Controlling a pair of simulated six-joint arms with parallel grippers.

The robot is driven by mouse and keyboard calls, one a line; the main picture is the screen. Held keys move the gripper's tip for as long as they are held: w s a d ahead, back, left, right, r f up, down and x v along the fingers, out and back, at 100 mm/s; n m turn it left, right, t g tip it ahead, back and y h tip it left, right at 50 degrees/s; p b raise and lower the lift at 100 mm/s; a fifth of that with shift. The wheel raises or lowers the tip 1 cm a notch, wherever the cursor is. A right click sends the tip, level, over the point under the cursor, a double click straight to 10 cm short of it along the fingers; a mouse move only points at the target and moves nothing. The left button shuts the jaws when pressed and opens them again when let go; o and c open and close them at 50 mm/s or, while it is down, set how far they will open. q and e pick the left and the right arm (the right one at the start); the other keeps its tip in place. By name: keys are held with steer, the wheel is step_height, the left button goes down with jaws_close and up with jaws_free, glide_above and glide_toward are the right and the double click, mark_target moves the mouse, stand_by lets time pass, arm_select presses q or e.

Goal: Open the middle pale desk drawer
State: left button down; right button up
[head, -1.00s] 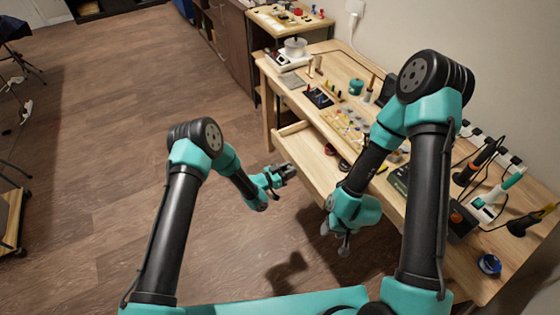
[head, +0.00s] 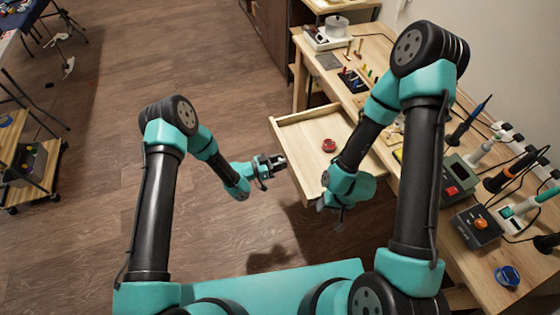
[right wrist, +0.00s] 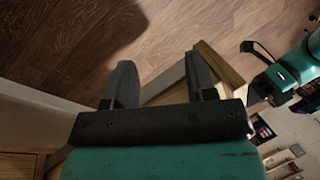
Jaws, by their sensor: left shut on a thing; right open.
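The pale wooden drawer (head: 302,143) stands out from the desk in the head view, its inside showing. A red round item (head: 329,145) lies in it. My left gripper (head: 281,160) is at the drawer's front edge and shut on its front, apparently at the handle. The grip itself is too small to make out. My right gripper (head: 338,211) is open and empty near the drawer's near front corner. In the right wrist view its two fingers (right wrist: 161,86) are apart, with a wooden corner (right wrist: 222,68) beyond the right finger. My right arm hides part of the drawer.
The desk top (head: 313,73) carries tools and a soldering station (head: 458,180) on the right. A dark cabinet (head: 268,35) stands at the back. A wheeled cart (head: 35,175) is at far left. The wooden floor (head: 130,85) between is clear.

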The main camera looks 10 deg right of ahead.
arm_select(q)
steer(key=c, duration=0.7)
jaws_free()
steer(key=shift+c, duration=0.2)
steer(key=v, duration=1.7)
steer(key=shift+a, duration=0.2)
